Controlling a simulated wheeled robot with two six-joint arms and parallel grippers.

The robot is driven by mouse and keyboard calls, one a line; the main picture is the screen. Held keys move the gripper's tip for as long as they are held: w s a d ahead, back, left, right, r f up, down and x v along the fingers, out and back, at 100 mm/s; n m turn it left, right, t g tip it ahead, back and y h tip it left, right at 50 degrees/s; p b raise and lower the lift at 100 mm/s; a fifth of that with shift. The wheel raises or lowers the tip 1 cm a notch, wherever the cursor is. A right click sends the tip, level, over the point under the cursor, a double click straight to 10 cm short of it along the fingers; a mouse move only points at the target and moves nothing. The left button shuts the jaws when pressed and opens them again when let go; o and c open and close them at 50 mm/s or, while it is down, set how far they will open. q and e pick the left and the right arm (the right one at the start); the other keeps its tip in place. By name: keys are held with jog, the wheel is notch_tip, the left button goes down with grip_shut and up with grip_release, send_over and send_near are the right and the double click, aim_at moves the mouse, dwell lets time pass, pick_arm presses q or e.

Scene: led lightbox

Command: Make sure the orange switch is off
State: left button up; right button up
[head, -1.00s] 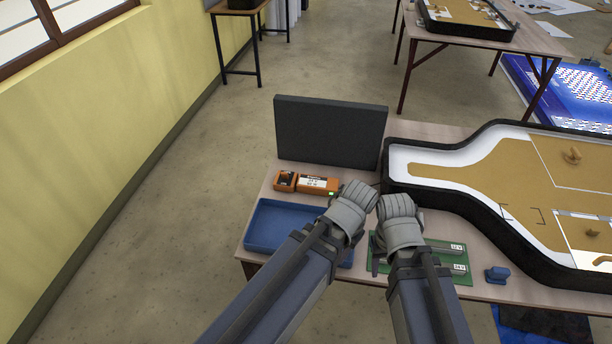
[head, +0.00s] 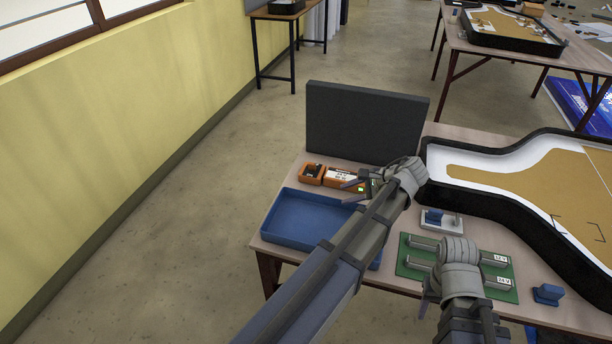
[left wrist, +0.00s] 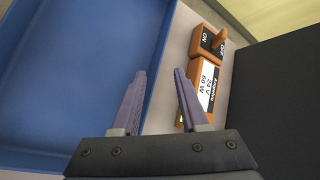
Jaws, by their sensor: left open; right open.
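The orange switch (head: 311,172) is a small box with a lever, at the back left of the table against an orange power supply (head: 341,176). In the left wrist view the switch (left wrist: 205,44) shows ON and OFF labels, and its lever rises near the OFF label; its exact tilt is hard to tell. A green light glows on the supply's right end. My left gripper (head: 354,191) is open and empty beside the supply; its fingers (left wrist: 163,100) point toward the switch without touching it. My right gripper (head: 428,299) is open near the green board, its fingers partly hidden.
A blue tray (head: 300,219) lies in front of the switch. A dark upright panel (head: 364,123) stands behind it.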

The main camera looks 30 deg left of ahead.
pick_arm(q)
jog(key=w+a+y+b, duration=0.1)
jog(key=w+a, duration=0.1)
jog(key=w+a+f+m+b, duration=0.1)
jog(key=a, duration=0.2)
jog(key=w+a+f+y+b, duration=0.1)
jog(key=w+a+b, duration=0.1)
jog(key=shift+w+a+f+m+g+y, duration=0.1)
jog(key=shift+w+a+m+g+y, duration=0.05)
jog(key=shift+w+m+g+y, duration=0.2)
jog(key=m+y+b, duration=0.2)
send_near(304, 170)
jog(key=shift+w+a+r+n+g, duration=0.1)
jog(key=shift+a+r+n+g, duration=0.15)
jog(key=shift+a, duration=0.2)
jog(key=shift+w+a+r+g, duration=0.1)
jog(key=shift+w+a+r, duration=0.05)
jog(key=shift+a+r, duration=0.4)
jog(key=shift+a, duration=0.1)
jog(key=b+x, duration=0.2)
jog(key=x, duration=0.4)
jog(key=shift+f+b, duration=0.1)
jog(key=shift+b, duration=0.2)
jog(key=shift+x, duration=0.85)
pick_arm(e)
notch_tip(304, 170, down, 11)
pick_arm(q)
jog(key=shift+c, duration=0.4)
pick_arm(e)
jog(key=shift+f, duration=0.1)
